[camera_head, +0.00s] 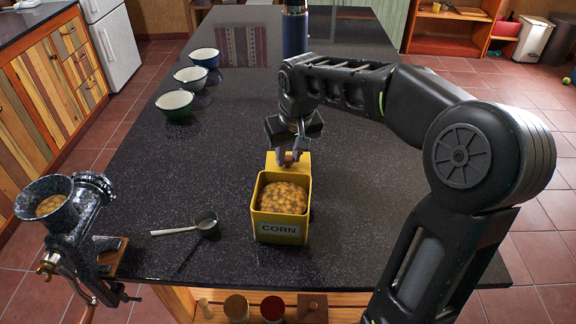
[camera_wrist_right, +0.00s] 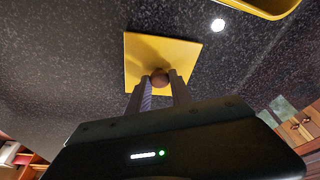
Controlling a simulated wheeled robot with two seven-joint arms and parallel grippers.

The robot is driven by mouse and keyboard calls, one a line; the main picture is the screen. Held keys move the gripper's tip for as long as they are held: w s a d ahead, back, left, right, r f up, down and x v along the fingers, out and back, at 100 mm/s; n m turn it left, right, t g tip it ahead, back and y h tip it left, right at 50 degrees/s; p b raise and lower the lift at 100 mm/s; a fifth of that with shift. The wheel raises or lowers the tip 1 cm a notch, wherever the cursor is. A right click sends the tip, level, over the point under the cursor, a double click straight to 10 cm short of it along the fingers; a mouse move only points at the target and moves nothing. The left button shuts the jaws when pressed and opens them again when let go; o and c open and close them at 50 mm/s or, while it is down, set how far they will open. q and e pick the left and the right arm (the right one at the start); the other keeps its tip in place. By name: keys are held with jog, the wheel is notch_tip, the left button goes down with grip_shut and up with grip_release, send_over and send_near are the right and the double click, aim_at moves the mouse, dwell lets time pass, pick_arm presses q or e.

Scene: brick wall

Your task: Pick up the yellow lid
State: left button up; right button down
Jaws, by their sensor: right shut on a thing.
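The yellow lid (camera_head: 291,160) is a flat square with a round brown knob. It is just behind the open yellow corn box (camera_head: 281,228), which is full of corn and bears a CORN label. My right gripper (camera_head: 289,158) is above the lid, with its fingers shut on the knob. In the right wrist view the lid (camera_wrist_right: 180,58) shows with its knob (camera_wrist_right: 159,78) between the two fingertips (camera_wrist_right: 160,82). I cannot tell whether the lid touches the counter. The left gripper is not in view.
A grinder (camera_head: 70,225) stands at the counter's left front edge. A small scoop (camera_head: 206,221) lies left of the corn box. Several bowls (camera_head: 181,101) line the left edge. A blue cylinder (camera_head: 295,30) and a striped mat (camera_head: 242,45) are farther back. The counter's middle is clear.

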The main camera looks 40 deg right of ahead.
aim_at(289, 159)
notch_tip(289, 159, up, 10)
dwell(0.6)
dwell(0.4)
